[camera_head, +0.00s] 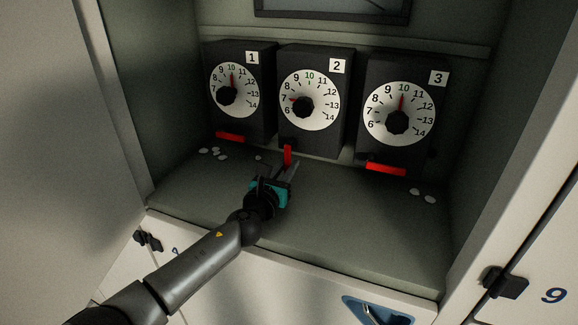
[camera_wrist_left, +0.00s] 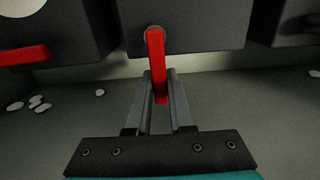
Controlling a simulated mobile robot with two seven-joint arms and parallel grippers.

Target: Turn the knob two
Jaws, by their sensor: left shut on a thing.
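Box 2 (camera_head: 347,90) is the middle of three dark boxes. Its white dial (camera_head: 319,92) carries a black knob (camera_head: 303,107) whose red pointer is near 7. A red lever (camera_head: 288,153) under this dial points down; it also shows in the left wrist view (camera_wrist_left: 155,60). My left gripper (camera_head: 287,168) is shut on the lower part of this lever, and its fingers (camera_wrist_left: 160,90) stand on either side of it in the left wrist view. My right gripper is not in view.
Boxes 1 (camera_head: 263,85) and 3 (camera_head: 430,95) flank box 2, with pointers near 10. Their red levers (camera_head: 230,137) (camera_head: 386,169) lie roughly level. Pale flat bits (camera_head: 220,156) lie on the shelf (camera_head: 350,220), otherwise largely clear. Cabinet walls close both sides.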

